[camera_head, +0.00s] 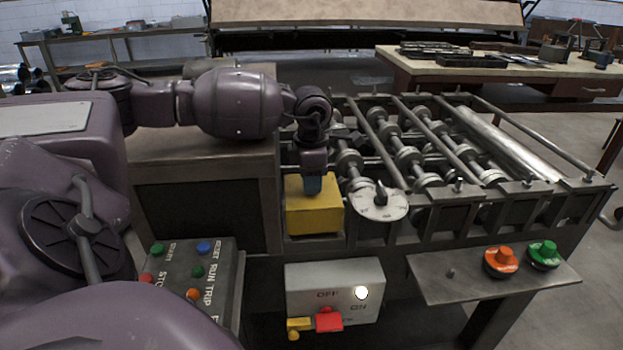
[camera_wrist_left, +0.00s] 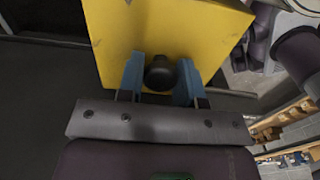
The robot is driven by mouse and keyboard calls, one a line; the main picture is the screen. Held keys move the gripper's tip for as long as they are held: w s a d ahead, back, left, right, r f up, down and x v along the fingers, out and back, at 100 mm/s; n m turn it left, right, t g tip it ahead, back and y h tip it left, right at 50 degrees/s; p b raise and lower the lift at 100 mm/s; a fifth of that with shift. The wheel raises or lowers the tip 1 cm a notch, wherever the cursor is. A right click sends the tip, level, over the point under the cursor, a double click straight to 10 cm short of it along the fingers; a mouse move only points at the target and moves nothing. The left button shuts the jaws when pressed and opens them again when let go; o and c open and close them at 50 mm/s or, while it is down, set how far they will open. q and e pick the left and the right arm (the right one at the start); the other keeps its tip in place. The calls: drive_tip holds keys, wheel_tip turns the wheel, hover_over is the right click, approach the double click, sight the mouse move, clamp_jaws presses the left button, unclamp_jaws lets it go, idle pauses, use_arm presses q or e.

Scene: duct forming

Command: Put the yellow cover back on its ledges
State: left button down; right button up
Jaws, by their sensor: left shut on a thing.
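The yellow cover (camera_head: 314,215) is a box-like piece at the left end of the roller machine, below my left gripper (camera_head: 312,186). In the left wrist view the yellow cover (camera_wrist_left: 165,28) fills the upper middle. The blue fingers of my left gripper (camera_wrist_left: 160,78) are shut on its round black knob (camera_wrist_left: 160,73). The cover looks about upright in the head view. The ledges cannot be made out, and I cannot tell whether the cover touches them. My right gripper is not in view.
The roller machine (camera_head: 430,150) has a round dial (camera_head: 380,203) just right of the cover. A switch box (camera_head: 335,291) with a lit lamp is below it. A button panel (camera_head: 195,280) stands at left. Orange (camera_head: 501,260) and green (camera_head: 544,254) knobs sit on a shelf at right.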

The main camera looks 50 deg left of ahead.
use_arm(q)
drive_tip(key=shift+s+d+f, duration=0.15)
drive_tip(key=shift+s+f, duration=0.1)
drive_tip(key=shift+f, duration=0.05)
drive_tip(key=shift+r+p, duration=0.3)
drive_tip(key=shift+r, duration=0.5)
drive_tip(key=shift+w+f, duration=0.15)
drive_tip(key=shift+w, duration=0.1)
drive_tip(key=shift+f, duration=0.4)
idle(0.9)
